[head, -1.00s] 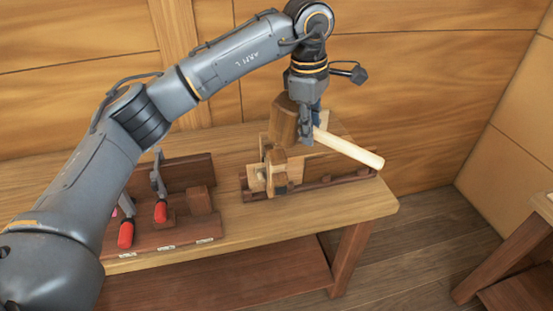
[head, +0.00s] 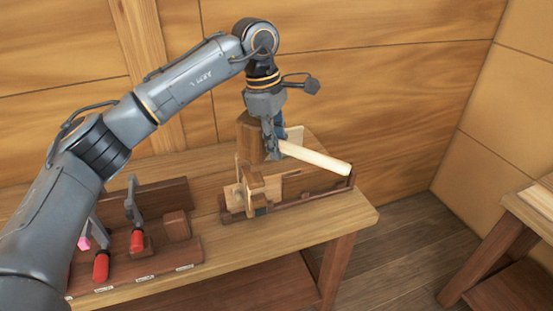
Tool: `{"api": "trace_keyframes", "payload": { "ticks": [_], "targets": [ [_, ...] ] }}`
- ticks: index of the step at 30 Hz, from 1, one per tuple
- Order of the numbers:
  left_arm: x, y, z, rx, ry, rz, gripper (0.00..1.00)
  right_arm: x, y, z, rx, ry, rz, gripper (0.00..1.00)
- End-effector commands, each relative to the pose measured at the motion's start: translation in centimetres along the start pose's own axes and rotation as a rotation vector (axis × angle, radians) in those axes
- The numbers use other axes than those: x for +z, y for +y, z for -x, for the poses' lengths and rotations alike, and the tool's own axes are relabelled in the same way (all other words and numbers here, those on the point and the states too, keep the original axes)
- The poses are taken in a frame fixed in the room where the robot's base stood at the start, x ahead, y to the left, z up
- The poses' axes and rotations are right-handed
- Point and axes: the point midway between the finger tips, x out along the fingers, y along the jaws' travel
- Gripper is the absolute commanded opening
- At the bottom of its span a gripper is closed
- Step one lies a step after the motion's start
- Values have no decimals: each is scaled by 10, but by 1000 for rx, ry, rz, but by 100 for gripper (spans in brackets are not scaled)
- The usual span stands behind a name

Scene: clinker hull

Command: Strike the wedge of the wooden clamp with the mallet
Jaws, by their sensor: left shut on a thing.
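My left gripper (head: 272,148) is shut on the mallet near its head. The mallet's brown block head (head: 250,138) is left of the fingers, and its pale handle (head: 318,159) sticks out to the right and slightly down. The wooden clamp (head: 255,186) stands on the bench just below the mallet head, in a long dark wooden tray (head: 318,193). The mallet partly covers the clamp. I cannot clearly tell the wedge from the other clamp parts, nor whether the mallet head touches the clamp. My right gripper does not show.
A dark wooden rack (head: 150,263) with red-handled clamps (head: 137,240) stands on the bench (head: 340,219) at left. A wooden wall (head: 400,90) rises close behind the bench. Another table (head: 530,210) is at the right edge, with open floor (head: 400,255) between.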

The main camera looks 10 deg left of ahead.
Motion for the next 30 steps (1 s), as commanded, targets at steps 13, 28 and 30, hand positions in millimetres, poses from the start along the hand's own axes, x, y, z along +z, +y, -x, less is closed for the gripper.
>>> {"api": "trace_keyframes", "payload": {
  "ticks": [13, 28, 30],
  "targets": [
    [-2, -2, -11, -16, 2, 3, 0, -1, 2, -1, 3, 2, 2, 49],
    [-7, 5, -9, -16, 2, 3, 0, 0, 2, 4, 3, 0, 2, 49],
    [-7, 5, -10, -16, 2, 3, 0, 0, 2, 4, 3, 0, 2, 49]
  ]
}}
